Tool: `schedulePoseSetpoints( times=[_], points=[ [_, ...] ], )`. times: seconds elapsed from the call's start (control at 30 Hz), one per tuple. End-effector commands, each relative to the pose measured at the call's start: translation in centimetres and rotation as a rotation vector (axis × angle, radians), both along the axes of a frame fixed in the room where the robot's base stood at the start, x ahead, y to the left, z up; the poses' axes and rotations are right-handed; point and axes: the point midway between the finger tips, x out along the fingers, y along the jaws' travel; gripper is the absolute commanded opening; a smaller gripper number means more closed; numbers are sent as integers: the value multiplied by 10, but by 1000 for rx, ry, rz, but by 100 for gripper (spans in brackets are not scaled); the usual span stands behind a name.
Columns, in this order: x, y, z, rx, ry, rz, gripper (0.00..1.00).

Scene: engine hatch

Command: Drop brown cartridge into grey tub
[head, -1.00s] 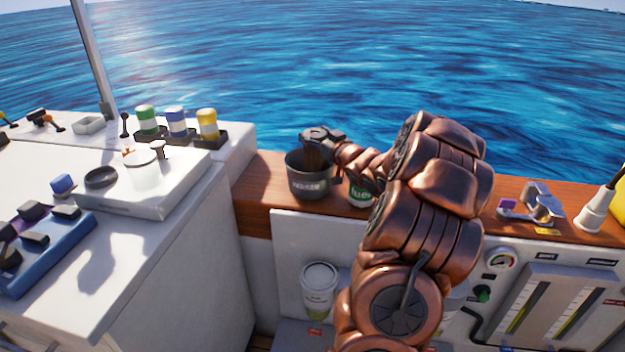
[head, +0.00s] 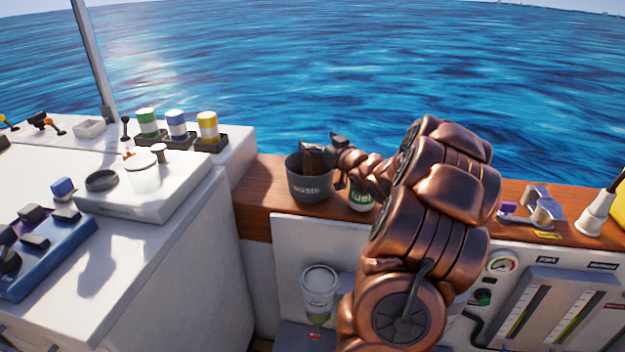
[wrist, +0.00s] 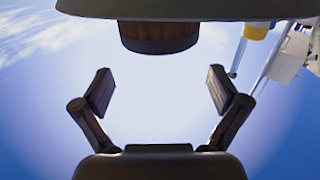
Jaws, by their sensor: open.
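The grey tub (head: 312,187), lettered "waste", stands on the wooden ledge. The brown cartridge (head: 314,161) is inside its mouth, with its upper part showing above the rim; its lower end is hidden by the tub wall. A brown rounded end, seemingly the cartridge (wrist: 158,38), shows beyond the fingertips at the top, against a dark grey edge.
A "fuel" container (head: 360,196) stands close right of the tub, partly behind my arm. Green, blue and yellow-banded cartridges (head: 208,126) stand in holders on the white console at left. A lidded cup (head: 319,284) sits lower, below the ledge. A purple-and-grey fitting (head: 535,205) lies farther right.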

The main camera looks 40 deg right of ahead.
Motion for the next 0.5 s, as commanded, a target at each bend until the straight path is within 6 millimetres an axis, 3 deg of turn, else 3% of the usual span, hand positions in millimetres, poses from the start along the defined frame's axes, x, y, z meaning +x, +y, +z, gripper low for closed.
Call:
schedulePoseSetpoints(
  times=[0.5],
  points=[
    [-75, 13, -1, 3, 1, -2, 98]
  ],
)
